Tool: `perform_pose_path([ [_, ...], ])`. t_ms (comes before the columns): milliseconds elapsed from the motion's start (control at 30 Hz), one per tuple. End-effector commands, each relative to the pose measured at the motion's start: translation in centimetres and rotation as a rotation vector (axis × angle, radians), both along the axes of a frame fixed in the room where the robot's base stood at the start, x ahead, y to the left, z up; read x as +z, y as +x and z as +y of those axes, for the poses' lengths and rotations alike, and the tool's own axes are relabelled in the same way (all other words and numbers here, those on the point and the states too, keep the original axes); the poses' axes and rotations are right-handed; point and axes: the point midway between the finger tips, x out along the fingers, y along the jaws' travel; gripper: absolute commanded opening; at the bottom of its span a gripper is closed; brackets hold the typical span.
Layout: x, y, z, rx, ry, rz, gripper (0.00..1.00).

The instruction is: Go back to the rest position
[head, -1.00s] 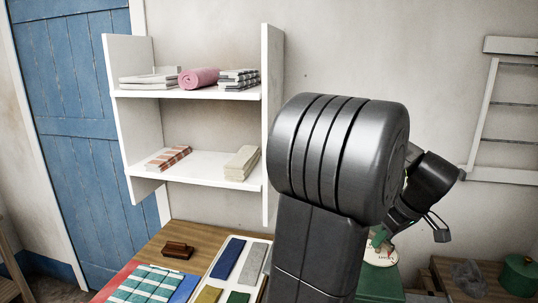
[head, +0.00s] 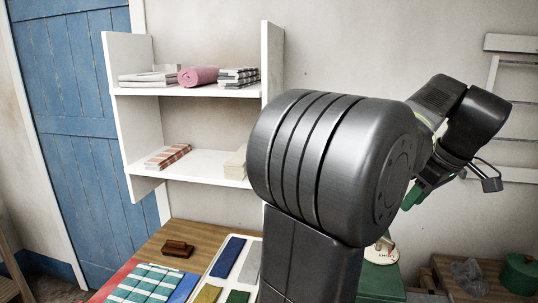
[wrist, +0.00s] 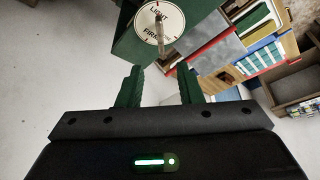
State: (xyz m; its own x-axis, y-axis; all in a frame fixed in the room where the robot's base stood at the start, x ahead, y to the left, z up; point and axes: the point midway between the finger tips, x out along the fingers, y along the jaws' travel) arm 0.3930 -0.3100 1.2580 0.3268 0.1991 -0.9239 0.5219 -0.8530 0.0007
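My gripper (wrist: 160,84) shows in the wrist view with its two green fingers well apart and nothing between them. In the head view my gripper (head: 414,195) is partly hidden behind my arm; a green finger points down beside the large dark joint. The gripper is in the air near a green box (head: 380,280) with a round white dial on it. In the wrist view the dial (wrist: 150,24), lettered "LIGHT" and "FIRE", lies beyond the fingertips.
A table (head: 180,235) holds a brown block (head: 177,249), folded checked cloth (head: 150,283) and a pale tray (head: 205,276) of coloured pieces. A white shelf (head: 200,170) with folded cloths stands behind. A green canister (head: 519,272) is at right. Pale floor (wrist: 50,75) is clear.

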Motion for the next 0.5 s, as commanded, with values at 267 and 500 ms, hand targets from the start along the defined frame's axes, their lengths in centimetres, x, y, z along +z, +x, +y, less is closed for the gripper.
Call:
perform_pose_path([
  [267,-4.8,1.6,1.1,0.003,0.004,0.004,0.33],
  [500,-9.2,3.2,2.1,0.003,0.004,0.004,0.33],
])
